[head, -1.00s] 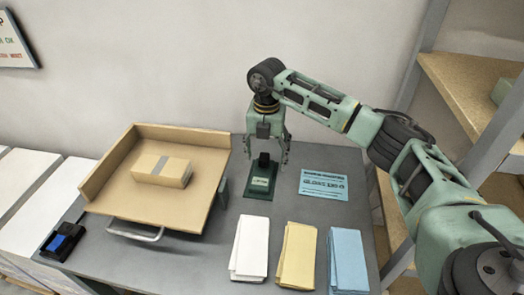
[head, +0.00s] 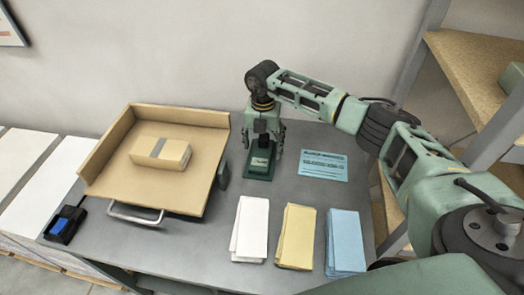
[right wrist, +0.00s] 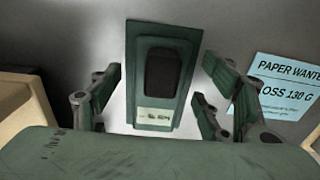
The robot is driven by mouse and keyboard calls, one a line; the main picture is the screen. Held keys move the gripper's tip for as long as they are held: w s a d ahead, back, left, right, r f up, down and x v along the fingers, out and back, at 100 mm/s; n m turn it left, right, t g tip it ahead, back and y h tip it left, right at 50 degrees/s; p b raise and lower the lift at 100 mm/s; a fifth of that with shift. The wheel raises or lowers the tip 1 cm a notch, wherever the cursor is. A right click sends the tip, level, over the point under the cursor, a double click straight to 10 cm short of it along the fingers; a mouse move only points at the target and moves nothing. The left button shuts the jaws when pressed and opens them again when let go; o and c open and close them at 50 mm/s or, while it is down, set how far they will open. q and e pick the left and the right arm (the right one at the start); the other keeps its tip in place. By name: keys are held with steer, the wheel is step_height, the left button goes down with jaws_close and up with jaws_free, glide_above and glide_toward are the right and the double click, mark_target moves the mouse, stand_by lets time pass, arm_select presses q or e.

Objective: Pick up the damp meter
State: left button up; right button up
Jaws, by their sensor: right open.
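The damp meter, a dark green flat block with a black raised grip and a small pale label, lies on the grey table in the head view (head: 259,172). It also shows in the right wrist view (right wrist: 145,60). My right gripper (head: 265,148) points down just above it, open, partly hiding its black grip. In the right wrist view, the fingers of my right gripper (right wrist: 162,72) stand to either side of the meter with gaps between. My left gripper is not in view.
A blue paper notice (head: 323,166) lies right of the meter. White (head: 250,229), yellow (head: 296,236) and blue (head: 345,241) paper stacks lie in front. A tan tray (head: 110,190) with a wrapped packet (head: 160,153) stands left, and a blue-black ink pad (head: 66,222) sits at the left edge.

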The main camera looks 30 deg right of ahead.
steer(key=c, duration=1.4)
